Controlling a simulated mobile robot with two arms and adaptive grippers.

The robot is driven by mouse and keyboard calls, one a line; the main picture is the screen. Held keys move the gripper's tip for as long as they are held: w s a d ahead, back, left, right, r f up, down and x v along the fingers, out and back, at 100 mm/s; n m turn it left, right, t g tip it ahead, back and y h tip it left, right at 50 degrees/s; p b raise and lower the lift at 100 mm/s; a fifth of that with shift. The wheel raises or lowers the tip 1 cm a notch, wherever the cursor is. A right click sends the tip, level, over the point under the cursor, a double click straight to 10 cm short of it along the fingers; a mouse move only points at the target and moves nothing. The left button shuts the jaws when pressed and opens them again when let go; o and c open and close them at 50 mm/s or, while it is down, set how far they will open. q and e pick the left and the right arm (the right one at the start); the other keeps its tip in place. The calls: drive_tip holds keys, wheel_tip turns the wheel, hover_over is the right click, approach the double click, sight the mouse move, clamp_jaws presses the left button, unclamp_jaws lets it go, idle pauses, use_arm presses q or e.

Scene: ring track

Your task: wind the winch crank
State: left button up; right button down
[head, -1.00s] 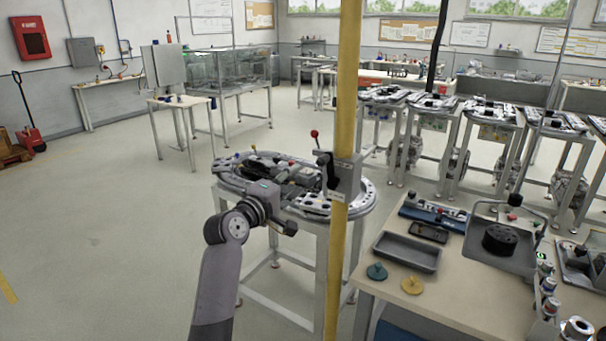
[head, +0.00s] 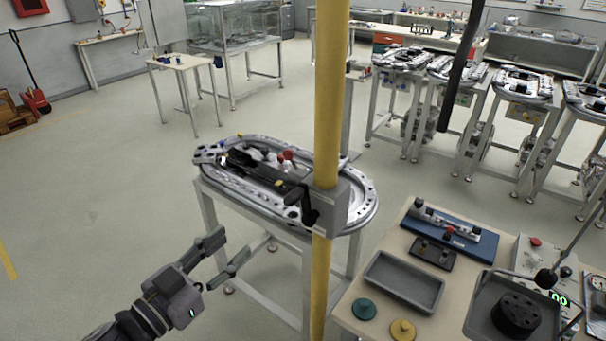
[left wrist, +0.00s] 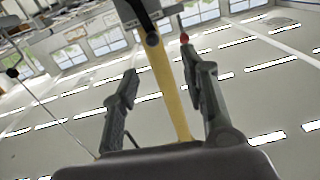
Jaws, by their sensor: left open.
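The winch is a grey box (head: 333,207) on a yellow post (head: 327,110), with a black crank (head: 307,207) on its left side. A red ball knob (head: 287,155) shows just left of the post. My left gripper (head: 234,243) is open and empty, lower left of the crank and apart from it. In the left wrist view the open fingers (left wrist: 162,72) stand either side of the yellow post (left wrist: 166,85), with the box (left wrist: 142,12) above and the red knob (left wrist: 184,38) near the right finger. My right gripper is not in view.
An oval ring track (head: 225,185) on a metal stand is behind the post. A bench at right holds a grey tray (head: 404,281), a blue fixture (head: 450,234) and discs. A dark hanging pole (head: 462,70) is at upper right.

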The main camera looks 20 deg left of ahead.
use_arm(q)
drive_tip(key=d, duration=0.1)
drive_tip(key=b, duration=0.6)
approach(286, 203)
drive_tip(key=shift+m+h, duration=0.3)
drive_tip(key=shift+m, duration=0.1)
drive_tip(key=x, duration=1)
drive_tip(key=shift+w+p, duration=0.25)
drive_tip(key=shift+p, duration=0.1)
drive_tip(key=shift+w+f, duration=0.1)
drive_tip(key=shift+w, duration=0.15)
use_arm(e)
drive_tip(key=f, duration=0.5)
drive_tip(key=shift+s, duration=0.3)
use_arm(q)
drive_tip(key=shift+c, duration=0.2)
clamp_jaws()
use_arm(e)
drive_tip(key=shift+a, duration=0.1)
